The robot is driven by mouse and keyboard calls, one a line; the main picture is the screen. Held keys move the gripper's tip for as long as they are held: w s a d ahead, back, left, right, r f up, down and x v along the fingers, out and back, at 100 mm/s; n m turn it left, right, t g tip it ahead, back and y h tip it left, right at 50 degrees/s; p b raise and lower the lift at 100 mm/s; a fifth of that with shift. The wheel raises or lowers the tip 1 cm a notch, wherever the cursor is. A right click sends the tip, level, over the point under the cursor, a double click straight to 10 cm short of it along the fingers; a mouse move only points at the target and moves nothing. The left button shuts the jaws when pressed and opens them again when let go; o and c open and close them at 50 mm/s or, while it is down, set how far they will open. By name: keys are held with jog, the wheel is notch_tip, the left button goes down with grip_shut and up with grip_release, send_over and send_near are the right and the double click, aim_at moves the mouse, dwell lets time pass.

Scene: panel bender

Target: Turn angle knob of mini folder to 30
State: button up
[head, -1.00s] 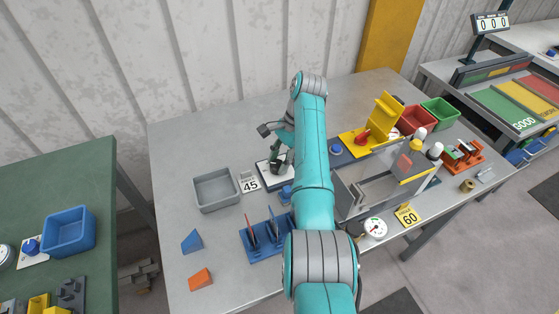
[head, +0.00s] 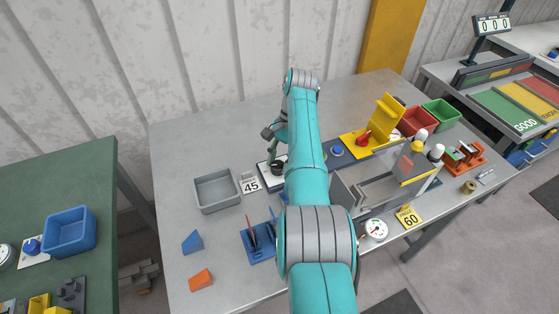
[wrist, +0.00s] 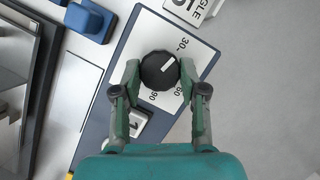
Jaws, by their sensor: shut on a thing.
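The angle knob (wrist: 158,70) is round and black with a white pointer mark, on a white dial plate (wrist: 202,56) with a blue edge. Printed numbers 30, 60 and 90 show around it in the wrist view. The pointer slants to the upper right, toward the 30 side; its exact reading is hard to tell. My gripper (wrist: 160,74) is shut on the knob, with one finger on each side. The right finger is close to the 60. In the head view the dark knob (head: 277,168) shows on its plate, left of my arm, which hides part of the folder.
A blue part (wrist: 90,20) sits near the plate. A yellow bracket (head: 384,118) and a clear guard (head: 385,180) are right of my arm. The table's back left is clear.

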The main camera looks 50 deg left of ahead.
jog(key=o, duration=1.1)
jog(key=shift+o, duration=0.2)
